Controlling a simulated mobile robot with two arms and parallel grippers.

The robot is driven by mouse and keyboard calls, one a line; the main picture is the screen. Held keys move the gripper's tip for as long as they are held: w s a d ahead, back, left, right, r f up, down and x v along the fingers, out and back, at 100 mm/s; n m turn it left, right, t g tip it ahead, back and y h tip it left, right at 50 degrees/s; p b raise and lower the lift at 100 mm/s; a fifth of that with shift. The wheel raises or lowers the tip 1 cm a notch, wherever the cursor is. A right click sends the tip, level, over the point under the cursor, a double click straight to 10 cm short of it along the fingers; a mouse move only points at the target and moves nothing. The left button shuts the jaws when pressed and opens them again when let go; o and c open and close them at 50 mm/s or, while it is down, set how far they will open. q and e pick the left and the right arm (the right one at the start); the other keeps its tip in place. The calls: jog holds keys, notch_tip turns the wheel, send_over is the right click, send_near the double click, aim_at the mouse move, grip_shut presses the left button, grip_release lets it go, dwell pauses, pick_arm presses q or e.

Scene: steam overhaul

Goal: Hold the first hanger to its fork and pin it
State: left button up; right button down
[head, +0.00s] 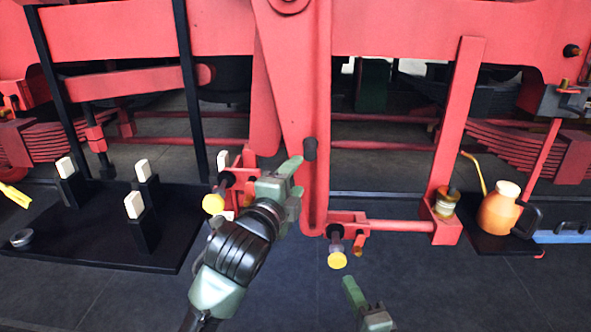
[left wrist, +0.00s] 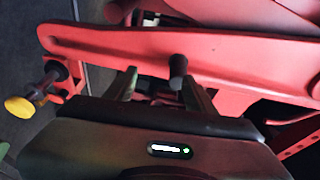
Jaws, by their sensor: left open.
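The red hanger (head: 316,105) hangs in the middle of the head view with a dark stub (head: 310,149) on its face. Its rounded lower end is beside a red fork (head: 348,218), where a yellow-headed pin (head: 337,260) sits. I cannot tell whether their holes line up. My left gripper (head: 299,182) is open at the hanger, just below and left of the stub. In the left wrist view the stub (left wrist: 178,72) shows between the open fingers, apparently not gripped. My right gripper (head: 362,300) is low, below the yellow-headed pin, mostly cut off; its opening is unclear.
Another yellow-headed pin (head: 213,204) is at a bracket left of my left gripper. A black tray (head: 100,245) with several white-topped posts lies at left. An orange jug (head: 499,210) stands at right. Red frame and leaf springs (head: 530,150) fill the background. The front floor is clear.

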aim_at(306, 157)
pick_arm(q)
jog(key=r, duration=0.3)
jog(key=shift+s+d+m+t, duration=0.2)
jog(key=shift+s+m+t, duration=0.1)
jog(key=shift+s, duration=0.1)
jog(key=shift+x, duration=4.4)
jog(key=shift+c, duration=0.3)
grip_shut()
jog(key=shift+f, duration=0.15)
